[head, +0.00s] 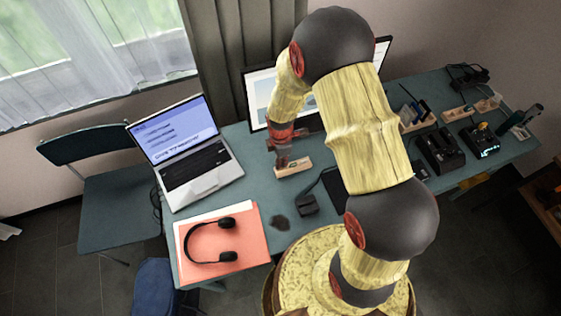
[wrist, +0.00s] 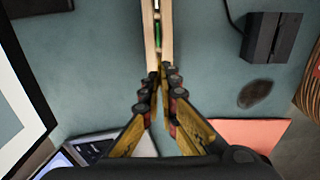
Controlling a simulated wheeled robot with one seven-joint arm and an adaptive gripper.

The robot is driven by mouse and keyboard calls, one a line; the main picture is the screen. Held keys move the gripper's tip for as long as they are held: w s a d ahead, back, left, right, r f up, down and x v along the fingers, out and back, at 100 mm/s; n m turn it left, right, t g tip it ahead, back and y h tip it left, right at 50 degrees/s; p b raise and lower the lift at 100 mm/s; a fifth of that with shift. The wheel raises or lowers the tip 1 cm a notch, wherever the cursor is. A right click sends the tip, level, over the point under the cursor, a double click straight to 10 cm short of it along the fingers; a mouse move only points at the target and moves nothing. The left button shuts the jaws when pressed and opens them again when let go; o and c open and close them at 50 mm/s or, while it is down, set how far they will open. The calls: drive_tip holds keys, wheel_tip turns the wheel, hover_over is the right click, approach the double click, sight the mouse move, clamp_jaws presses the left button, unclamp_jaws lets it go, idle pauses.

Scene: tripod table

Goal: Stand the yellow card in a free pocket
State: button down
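My gripper (head: 284,160) is low over the left end of a small wooden holder (head: 296,168) on the table. In the wrist view its fingertips (wrist: 158,82) are close together at the near end of the holder (wrist: 167,25), with a narrow gap between them. A thin card might be edge-on there, but I cannot tell. The holder has a long slot between two pale wooden walls. A green strip (wrist: 157,30) and dark parts show inside it. I cannot make out a yellow card for certain in either view.
A laptop (head: 190,160) and headphones (head: 213,245) on a coral folder (head: 249,245) are to the left. A monitor (head: 260,95) stands behind the holder. A black block (head: 307,205) sits in front. More wooden holders (head: 454,113) and black devices (head: 440,150) are at right.

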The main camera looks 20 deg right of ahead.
drive_tip(key=shift+f+b, duration=0.85)
drive_tip(key=shift+f, duration=0.5)
drive_tip(key=shift+s+f+b, duration=0.15)
drive_tip(key=shift+f+b, duration=0.15)
drive_tip(key=shift+r, duration=0.15)
drive_tip(key=shift+r+p, duration=0.9)
drive_tip(key=shift+r, duration=0.05)
idle(1.3)
drive_tip(key=shift+f+b, duration=0.55)
drive_tip(key=shift+f, duration=0.35)
drive_tip(key=c, duration=2.5)
unclamp_jaws()
drive_tip(key=shift+c, duration=0.2)
drive_tip(key=o, duration=0.6)
